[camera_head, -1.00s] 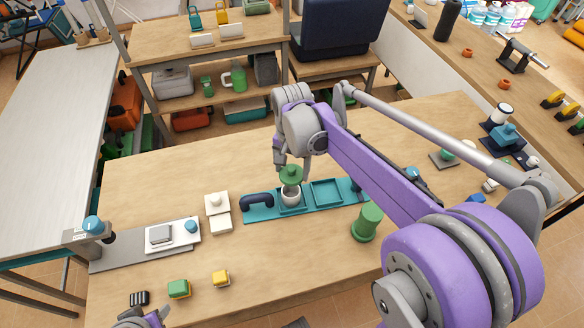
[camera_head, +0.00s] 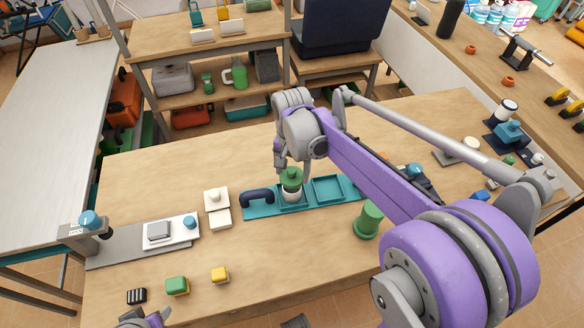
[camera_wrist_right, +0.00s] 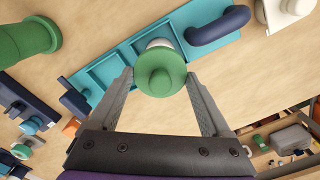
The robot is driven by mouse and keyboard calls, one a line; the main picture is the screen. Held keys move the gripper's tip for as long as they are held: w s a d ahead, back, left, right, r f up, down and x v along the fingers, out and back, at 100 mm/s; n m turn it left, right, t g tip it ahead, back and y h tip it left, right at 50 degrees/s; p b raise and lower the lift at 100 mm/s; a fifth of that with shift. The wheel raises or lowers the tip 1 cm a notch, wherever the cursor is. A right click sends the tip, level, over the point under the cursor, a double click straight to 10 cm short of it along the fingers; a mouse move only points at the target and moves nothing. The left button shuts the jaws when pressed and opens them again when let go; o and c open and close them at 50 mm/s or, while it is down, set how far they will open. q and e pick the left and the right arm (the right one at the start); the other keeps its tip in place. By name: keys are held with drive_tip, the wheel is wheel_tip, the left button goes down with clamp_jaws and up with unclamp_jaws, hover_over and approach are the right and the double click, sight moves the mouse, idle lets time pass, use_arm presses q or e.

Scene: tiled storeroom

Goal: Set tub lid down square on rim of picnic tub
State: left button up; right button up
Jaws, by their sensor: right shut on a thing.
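The tub lid is a round green disc with a knob (camera_head: 291,181); it also shows from above in the right wrist view (camera_wrist_right: 160,72). My right gripper (camera_head: 292,169) is shut on the lid, with one finger on each side. The picnic tub (camera_head: 291,196) is a small white cup standing in the left compartment of a teal tray (camera_head: 264,211). The lid is right over the tub and hides its rim; I cannot tell whether it touches all round. My left gripper (camera_head: 142,319) is only partly in view at the bottom left edge.
A dark blue handle (camera_head: 257,196) stands at the tray's left end. The tray's right compartment (camera_head: 327,188) is empty. A green cylinder (camera_head: 368,218) stands at front right, white blocks (camera_head: 217,203) at left. The table's front middle is mostly clear.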

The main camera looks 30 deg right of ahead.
sight(292, 181)
drive_tip(key=shift+f+b, duration=0.7)
drive_tip(key=shift+f, duration=0.6)
drive_tip(key=shift+f+b, duration=0.5)
drive_tip(key=shift+f, duration=0.5)
idle(0.8)
drive_tip(key=o, duration=1.1)
wheel_tip(292, 181, up, 11)
drive_tip(key=shift+f+p, duration=0.1)
drive_tip(key=shift+p, duration=0.6)
